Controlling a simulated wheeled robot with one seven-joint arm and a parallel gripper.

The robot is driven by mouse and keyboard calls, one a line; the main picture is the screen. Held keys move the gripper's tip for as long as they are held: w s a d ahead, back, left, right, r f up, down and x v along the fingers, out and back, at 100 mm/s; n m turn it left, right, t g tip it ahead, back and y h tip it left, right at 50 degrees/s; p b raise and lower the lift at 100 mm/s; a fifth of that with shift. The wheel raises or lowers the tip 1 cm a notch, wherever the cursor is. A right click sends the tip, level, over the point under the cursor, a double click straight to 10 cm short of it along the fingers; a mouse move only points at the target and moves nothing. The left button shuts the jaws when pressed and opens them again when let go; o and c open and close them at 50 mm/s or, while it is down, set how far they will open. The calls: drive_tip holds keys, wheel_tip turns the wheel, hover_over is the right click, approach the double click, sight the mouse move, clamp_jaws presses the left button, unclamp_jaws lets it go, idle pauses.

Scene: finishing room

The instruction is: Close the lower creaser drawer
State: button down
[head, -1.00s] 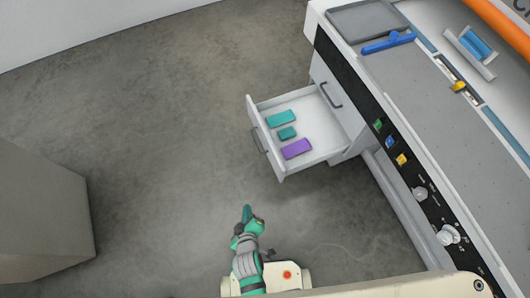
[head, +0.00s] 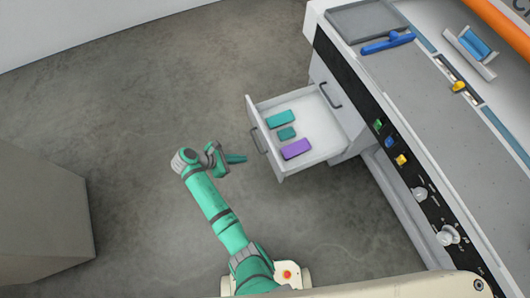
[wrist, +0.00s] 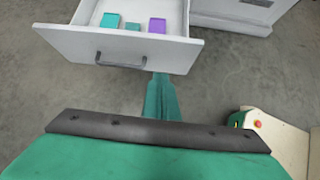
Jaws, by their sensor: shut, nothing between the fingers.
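The lower creaser drawer (head: 330,142) is pulled out from the white creaser cabinet in the head view. It holds two teal blocks and a purple block (head: 296,149). Its front panel faces left, with a grey handle (head: 259,141). In the wrist view the drawer front (wrist: 75,46) and handle (wrist: 120,60) are at the upper left. My gripper (head: 245,158) is shut and empty, just left of the drawer front, its tip pointing at it. In the wrist view the fingers (wrist: 161,97) reach up toward the drawer front's lower right part. I cannot tell whether they touch it.
The upper drawer, with its handle (head: 330,96), is shut beside the open one. The creaser's control panel with knobs (head: 419,194) runs along the right. A grey-brown box (head: 40,210) stands at the left. The floor (head: 130,110) between is clear.

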drive_tip(key=r, duration=0.1)
approach(272, 153)
wheel_tip(272, 153, down, 4)
drive_tip(key=d, duration=0.1)
drive_tip(key=w+d, duration=0.1)
drive_tip(key=shift+d+f+h, duration=0.15)
drive_tip(key=shift+d+h, duration=0.1)
drive_tip(key=shift+h, duration=0.05)
drive_tip(key=shift+w+d, duration=0.15)
drive_tip(key=shift+d, duration=0.35)
drive_tip(key=shift+w, duration=0.15)
